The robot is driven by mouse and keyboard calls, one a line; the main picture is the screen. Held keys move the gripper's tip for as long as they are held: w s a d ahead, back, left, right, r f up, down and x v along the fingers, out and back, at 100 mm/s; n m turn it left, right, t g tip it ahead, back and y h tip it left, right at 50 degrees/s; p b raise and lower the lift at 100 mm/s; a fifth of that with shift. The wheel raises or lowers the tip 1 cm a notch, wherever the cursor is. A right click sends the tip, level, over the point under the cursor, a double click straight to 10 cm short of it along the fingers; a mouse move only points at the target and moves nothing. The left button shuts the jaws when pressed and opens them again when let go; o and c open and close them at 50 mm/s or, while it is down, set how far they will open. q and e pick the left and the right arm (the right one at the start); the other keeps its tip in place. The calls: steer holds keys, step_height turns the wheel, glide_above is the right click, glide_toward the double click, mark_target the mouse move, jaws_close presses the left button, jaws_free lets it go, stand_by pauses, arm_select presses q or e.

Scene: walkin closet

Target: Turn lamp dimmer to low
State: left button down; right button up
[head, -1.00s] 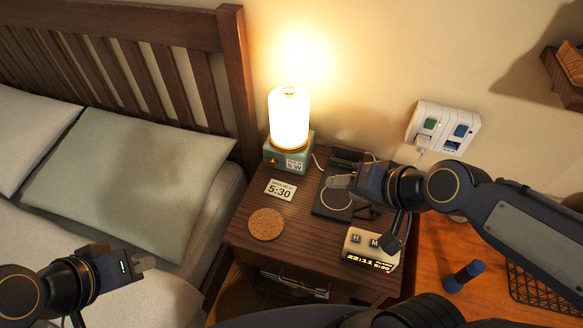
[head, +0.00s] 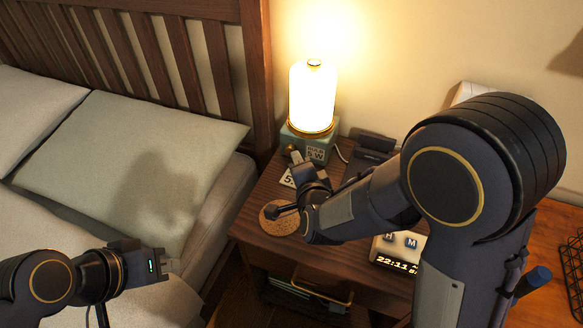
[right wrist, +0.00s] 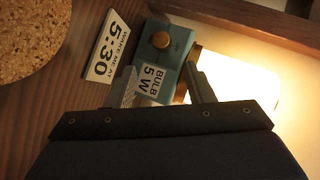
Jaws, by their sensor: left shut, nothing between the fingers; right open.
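The lit lamp (head: 313,97) stands on the nightstand, a glowing white cylinder on a teal base (head: 328,140). In the right wrist view the base (right wrist: 180,32) carries a round brass dimmer knob (right wrist: 160,40) and a "BULB 5 W" label (right wrist: 152,80). My right gripper (head: 294,157) is just in front of the base. Its two fingers (right wrist: 163,90) are apart, one over the label's edge and one by the lamp; the knob lies beyond them, uncovered. I cannot tell whether a finger touches the base. My left gripper (head: 170,262) is shut and empty over the bed.
A "5:30" card (right wrist: 107,45) and a cork coaster (right wrist: 28,35) lie beside the lamp. A clock (head: 398,252) stands at the nightstand's front right. A black charging stand (head: 372,148) is behind my right arm. The wooden bed post (head: 257,75) rises left of the lamp.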

mark_target(289, 151)
steer(key=shift+w+a+f+t, duration=0.15)
steer(key=shift+a+f+t, duration=0.45)
steer(key=shift+f, duration=0.05)
steer(key=shift+w+a+b, duration=0.1)
steer(key=shift+w+b, duration=0.2)
steer(key=x, duration=0.7)
steer(key=shift+w+b, duration=0.1)
steer(key=shift+b, duration=0.2)
steer(key=c, duration=1)
